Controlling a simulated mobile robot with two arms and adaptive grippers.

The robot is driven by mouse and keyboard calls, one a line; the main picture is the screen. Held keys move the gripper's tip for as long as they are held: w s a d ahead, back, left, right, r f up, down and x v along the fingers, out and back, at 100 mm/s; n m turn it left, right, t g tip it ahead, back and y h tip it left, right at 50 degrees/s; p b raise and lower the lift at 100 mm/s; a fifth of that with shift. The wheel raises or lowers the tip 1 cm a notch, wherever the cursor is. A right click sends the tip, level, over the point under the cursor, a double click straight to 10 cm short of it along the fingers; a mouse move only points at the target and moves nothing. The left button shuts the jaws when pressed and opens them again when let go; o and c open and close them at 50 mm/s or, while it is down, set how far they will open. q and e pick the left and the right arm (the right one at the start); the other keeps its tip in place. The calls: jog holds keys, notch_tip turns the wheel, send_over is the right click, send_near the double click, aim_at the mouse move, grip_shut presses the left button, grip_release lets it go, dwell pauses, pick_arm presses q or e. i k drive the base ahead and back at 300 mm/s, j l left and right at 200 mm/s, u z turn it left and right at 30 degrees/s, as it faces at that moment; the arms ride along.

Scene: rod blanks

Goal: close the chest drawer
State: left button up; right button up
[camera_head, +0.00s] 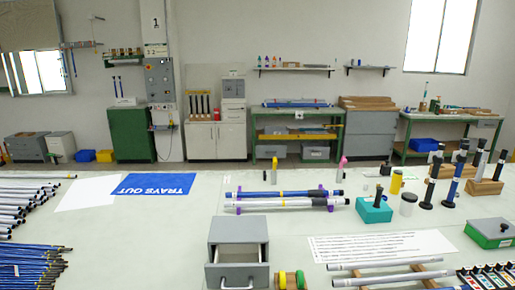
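A small grey chest (238,229) stands on the pale worktop at the bottom centre. Its drawer (238,277) is pulled out towards me. The drawer's inside and front edge show below the dark opening, and a pale handle is on its front. The lower part of the drawer is close to the bottom edge of the frame. I cannot see clearly whether anything lies in it. Neither of my grippers is in view.
Rings, yellow and green, (290,280) sit just right of the chest. White and blue rods (285,204) lie on purple supports behind it. A printed sheet (380,246) lies to the right. The worktop (140,245) left of the chest is clear.

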aim_at(235, 266)
jog(key=k+j+z, duration=0.1)
jog(key=j+z, duration=0.3)
jog(key=k+j+z, duration=0.1)
jog(key=j+z, duration=0.15)
jog(key=z, duration=0.15)
